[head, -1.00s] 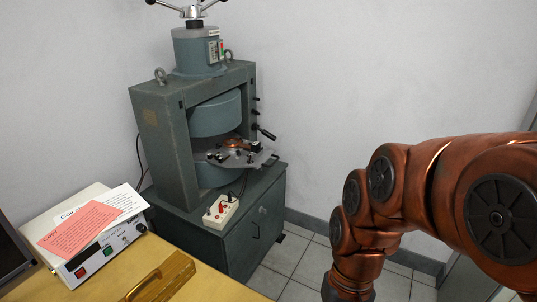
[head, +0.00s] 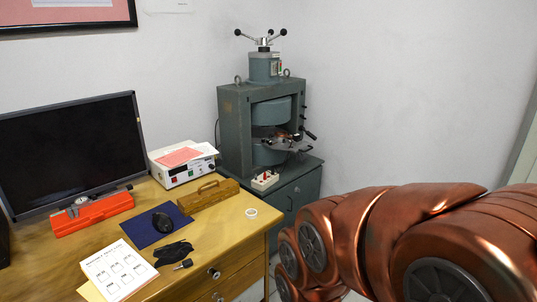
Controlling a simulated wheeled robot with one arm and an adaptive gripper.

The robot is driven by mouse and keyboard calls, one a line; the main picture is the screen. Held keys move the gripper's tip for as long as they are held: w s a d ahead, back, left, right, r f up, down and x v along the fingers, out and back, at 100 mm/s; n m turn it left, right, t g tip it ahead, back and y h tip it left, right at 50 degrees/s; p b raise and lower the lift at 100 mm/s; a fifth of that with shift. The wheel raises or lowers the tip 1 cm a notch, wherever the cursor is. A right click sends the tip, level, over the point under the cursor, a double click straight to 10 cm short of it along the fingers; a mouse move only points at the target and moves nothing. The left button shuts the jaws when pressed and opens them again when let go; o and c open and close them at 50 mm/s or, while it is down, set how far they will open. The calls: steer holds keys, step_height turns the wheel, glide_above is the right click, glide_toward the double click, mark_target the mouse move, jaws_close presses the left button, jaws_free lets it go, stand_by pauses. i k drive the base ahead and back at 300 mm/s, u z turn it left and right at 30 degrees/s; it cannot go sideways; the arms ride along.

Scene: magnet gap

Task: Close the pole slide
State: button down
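The magnet (head: 233,131) is a grey-green frame with two round pole pieces and a spoked handwheel (head: 262,38) on top. It stands on a green cabinet at the back, right of the desk. In its gap sits a plate (head: 285,143) with small copper-coloured and dark fittings, jutting out to the right. A dark-knobbed lever (head: 309,135) sticks out at the right side. I cannot tell which part is the pole slide or how far out it is. My copper-coloured arm fills the lower right; my gripper is out of view.
A small switch box (head: 265,180) sits on the cabinet (head: 300,199) before the magnet.

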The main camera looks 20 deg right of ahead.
mark_target(297, 146)
steer(key=z, duration=0.65)
steer(key=i, duration=0.35)
steer(key=z, duration=0.7)
steer(key=i, duration=1.7)
steer(key=u, duration=0.85)
